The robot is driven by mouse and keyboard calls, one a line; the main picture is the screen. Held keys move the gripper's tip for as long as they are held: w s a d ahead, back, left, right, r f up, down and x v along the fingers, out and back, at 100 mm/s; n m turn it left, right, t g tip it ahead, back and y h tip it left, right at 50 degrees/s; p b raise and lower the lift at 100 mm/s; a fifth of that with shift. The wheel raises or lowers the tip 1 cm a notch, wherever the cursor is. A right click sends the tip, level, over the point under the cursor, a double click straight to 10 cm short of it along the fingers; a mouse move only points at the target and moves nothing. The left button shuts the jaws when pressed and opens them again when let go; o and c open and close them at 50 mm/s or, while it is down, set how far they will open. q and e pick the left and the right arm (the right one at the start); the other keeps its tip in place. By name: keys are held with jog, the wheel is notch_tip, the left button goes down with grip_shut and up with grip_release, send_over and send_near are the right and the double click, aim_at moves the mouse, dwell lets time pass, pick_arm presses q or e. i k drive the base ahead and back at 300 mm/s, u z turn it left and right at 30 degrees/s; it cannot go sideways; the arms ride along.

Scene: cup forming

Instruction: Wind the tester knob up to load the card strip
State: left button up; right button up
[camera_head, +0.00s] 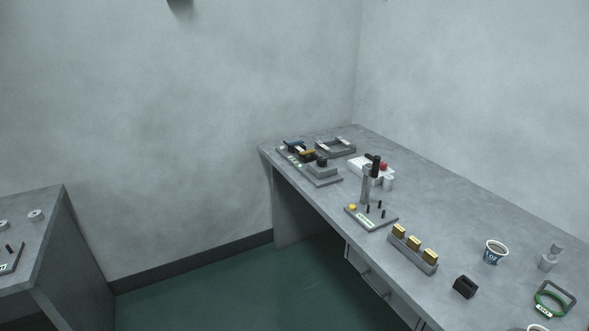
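A grey device (325,178) with a dark round knob (322,161) on top sits at the far left end of the long bench. Beside the knob are dark parts and a yellow-orange piece (306,153); I cannot tell whether that is the card strip. A second device, an upright post (368,188) with a black top on a grey base, stands closer. I cannot tell for sure which one is the tester. Neither of my grippers is in this view.
On the long bench (470,192) are a grey tray (336,147), a white box with a red button (384,166), a rack with yellow blocks (412,252), a black block (466,287), a cup (494,252) and a green ring (551,302). Green floor (230,295) lies open beside it.

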aim_at(321, 161)
jog(key=u, duration=0.6)
jog(key=i, duration=1.65)
jog(key=u, duration=0.05)
